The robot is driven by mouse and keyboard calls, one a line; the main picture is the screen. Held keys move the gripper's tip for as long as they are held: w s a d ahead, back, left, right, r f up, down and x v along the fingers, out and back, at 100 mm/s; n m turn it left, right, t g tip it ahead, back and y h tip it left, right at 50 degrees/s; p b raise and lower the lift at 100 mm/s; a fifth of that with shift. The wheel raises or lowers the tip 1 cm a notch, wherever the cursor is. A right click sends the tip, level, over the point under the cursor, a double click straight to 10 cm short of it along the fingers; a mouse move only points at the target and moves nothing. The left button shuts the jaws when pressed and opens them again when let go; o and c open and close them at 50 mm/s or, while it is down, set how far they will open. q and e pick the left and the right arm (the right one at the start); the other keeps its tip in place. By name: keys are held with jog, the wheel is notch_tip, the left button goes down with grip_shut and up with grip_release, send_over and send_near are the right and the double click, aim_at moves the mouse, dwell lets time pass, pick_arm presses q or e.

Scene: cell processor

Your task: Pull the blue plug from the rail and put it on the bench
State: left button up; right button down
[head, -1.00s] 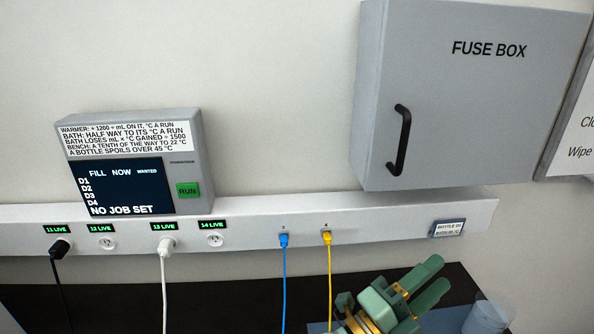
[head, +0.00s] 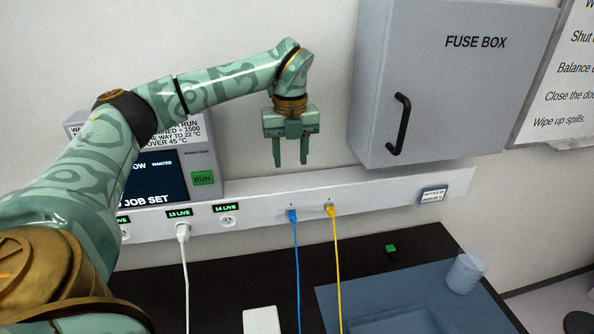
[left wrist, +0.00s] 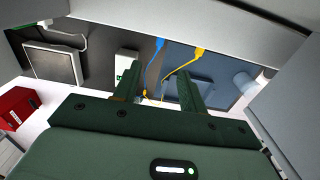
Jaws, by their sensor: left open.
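The blue plug (head: 292,215) sits in the white rail (head: 260,211), with its blue cable hanging down over the dark bench (head: 230,282). My left gripper (head: 291,164) is open and empty. It points down in front of the wall, and in the head view its fingertips are above the blue plug, apart from it. In the left wrist view the blue plug (left wrist: 159,43) shows beyond my fingers (left wrist: 158,85), up from them in the picture. The right gripper does not show in the head view now.
A yellow plug (head: 330,210) sits in the rail just right of the blue one. A white plug (head: 183,232) is further left. The fuse box (head: 440,85) juts out to the right of my gripper. A clear beaker (head: 465,272) stands on the bench's blue area.

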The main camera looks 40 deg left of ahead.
aim_at(292, 213)
pick_arm(q)
notch_tip(292, 213, down, 16)
dwell(0.4)
jog(key=shift+d, duration=0.1)
grip_shut()
